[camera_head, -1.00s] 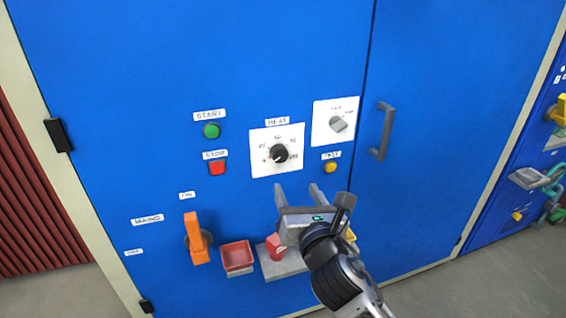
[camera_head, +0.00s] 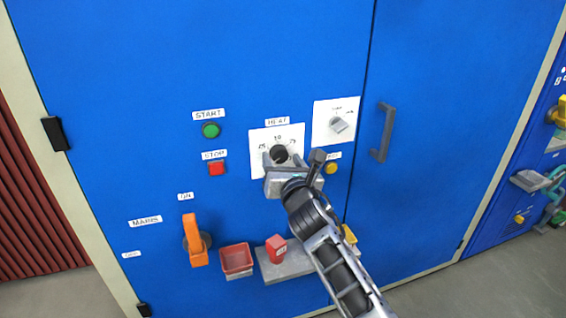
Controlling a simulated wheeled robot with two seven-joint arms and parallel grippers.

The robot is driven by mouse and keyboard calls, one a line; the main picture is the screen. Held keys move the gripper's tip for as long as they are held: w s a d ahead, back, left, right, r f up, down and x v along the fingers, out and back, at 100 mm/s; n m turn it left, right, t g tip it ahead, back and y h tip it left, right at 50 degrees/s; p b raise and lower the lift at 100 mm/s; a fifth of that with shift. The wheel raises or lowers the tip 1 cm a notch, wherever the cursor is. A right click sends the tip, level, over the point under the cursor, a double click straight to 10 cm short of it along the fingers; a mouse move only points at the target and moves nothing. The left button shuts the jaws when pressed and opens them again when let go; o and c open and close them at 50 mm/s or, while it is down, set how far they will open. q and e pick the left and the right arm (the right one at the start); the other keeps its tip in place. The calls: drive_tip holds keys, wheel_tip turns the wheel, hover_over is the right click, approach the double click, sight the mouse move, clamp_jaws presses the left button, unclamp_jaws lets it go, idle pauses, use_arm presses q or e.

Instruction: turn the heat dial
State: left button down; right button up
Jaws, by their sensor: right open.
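The heat dial (camera_head: 279,153) is a black round knob on a white plate (camera_head: 292,132) labelled HEAT, on the blue cabinet door. My right gripper (camera_head: 280,160) is open at the dial, with one finger at each side of the knob's lower part. Whether the fingers touch the knob cannot be told. The gripper body hides the lower part of the plate and its scale. The left gripper is not in view.
A grey selector knob (camera_head: 339,125) on a white plate is just right of the dial. A green START button (camera_head: 211,130), red STOP button (camera_head: 216,169) and yellow button (camera_head: 331,168) are near. An orange mains handle (camera_head: 195,240), red tray (camera_head: 236,258) and grey shelf (camera_head: 287,264) with a red block (camera_head: 276,248) are below.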

drive_tip(key=c, duration=1)
